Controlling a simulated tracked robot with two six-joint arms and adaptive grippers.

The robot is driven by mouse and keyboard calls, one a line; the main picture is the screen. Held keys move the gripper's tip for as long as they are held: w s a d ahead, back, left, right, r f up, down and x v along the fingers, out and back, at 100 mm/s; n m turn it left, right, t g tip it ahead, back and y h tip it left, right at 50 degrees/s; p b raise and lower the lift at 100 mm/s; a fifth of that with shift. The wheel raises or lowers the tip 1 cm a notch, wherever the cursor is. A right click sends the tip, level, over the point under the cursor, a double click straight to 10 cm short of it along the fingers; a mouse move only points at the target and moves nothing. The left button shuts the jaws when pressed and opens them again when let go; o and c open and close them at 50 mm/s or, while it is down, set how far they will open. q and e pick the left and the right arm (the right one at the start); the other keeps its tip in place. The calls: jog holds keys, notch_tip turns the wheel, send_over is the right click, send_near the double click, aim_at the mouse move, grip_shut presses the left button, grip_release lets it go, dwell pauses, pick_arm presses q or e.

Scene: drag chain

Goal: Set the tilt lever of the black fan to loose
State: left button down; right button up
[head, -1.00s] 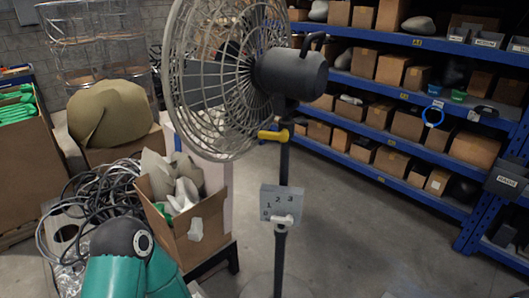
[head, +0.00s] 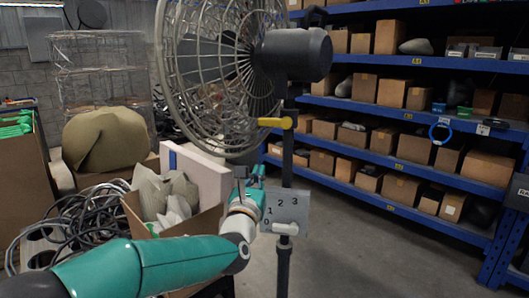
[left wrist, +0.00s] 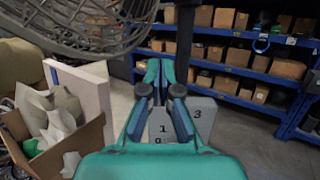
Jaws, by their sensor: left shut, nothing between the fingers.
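The black fan has a dark motor housing (head: 292,54) and a wire cage (head: 215,70) on a pole (head: 284,262). Its yellow tilt lever (head: 274,122) sits below the motor and points left from the pole, about level. In the left wrist view the fingers (left wrist: 160,64) are together in front of the box (left wrist: 203,113); I cannot make out the lever there. My right gripper is out of view.
The cage (left wrist: 85,22) hangs over the upper left of the wrist view. An open carton with crumpled paper (head: 165,195) and a cable heap (head: 75,215) lie left. Blue shelves (head: 390,130) with boxes stand behind right. The floor (head: 370,250) right of the pole is clear.

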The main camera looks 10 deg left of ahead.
aim_at(277, 122)
pick_arm(q)
jog(key=shift+r, duration=0.3)
jog(key=w+r+p, duration=0.5)
jog(key=w+r, duration=0.1)
jog(key=w, duration=0.3)
jog(key=shift+w+a, duration=0.15)
jog(key=shift+w, duration=0.2)
jog(key=shift+a+r, duration=0.1)
jog(key=shift+r, duration=0.05)
jog(key=shift+b, duration=0.3)
